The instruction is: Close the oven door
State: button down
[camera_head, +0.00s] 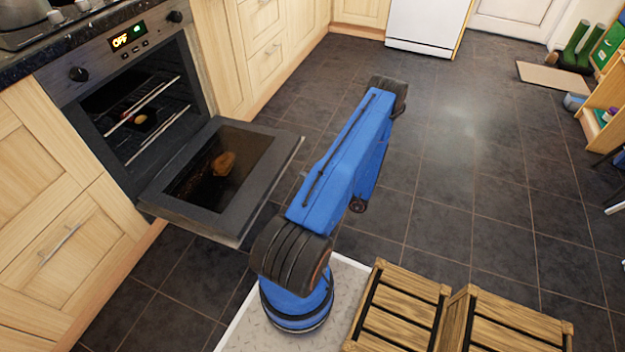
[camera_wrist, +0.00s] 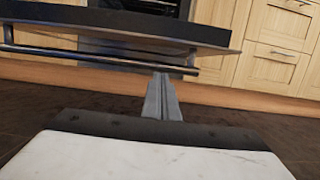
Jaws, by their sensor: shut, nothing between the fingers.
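The oven (camera_head: 120,95) is built into the wooden units at the left, with a lit display on its panel. Its door (camera_head: 270,165) is hinged at the bottom and lies folded down, about level, with a dark glass pane. In the wrist view the door (camera_wrist: 120,22) spans the top as a dark slab, with its bar handle (camera_wrist: 90,55) under it. My gripper (camera_wrist: 161,82) is shut and empty, its grey tips just below the door's edge near the handle's right end. I cannot tell whether they touch. The head view does not show my gripper.
Wooden drawers (camera_head: 262,55) stand right of the oven. Two wooden crates (camera_head: 400,310) are beside my base at the bottom. The dark tiled floor (camera_head: 470,170) is clear in the middle and right. Green boots (camera_head: 575,45) and a wooden shelf (camera_head: 605,120) stand at the far right.

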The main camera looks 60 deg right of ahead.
jog(key=w+r, duration=0.4)
jog(key=r, duration=0.1)
jog(key=shift+w+a, duration=0.2)
jog(key=shift+w, duration=0.1)
dwell(0.4)
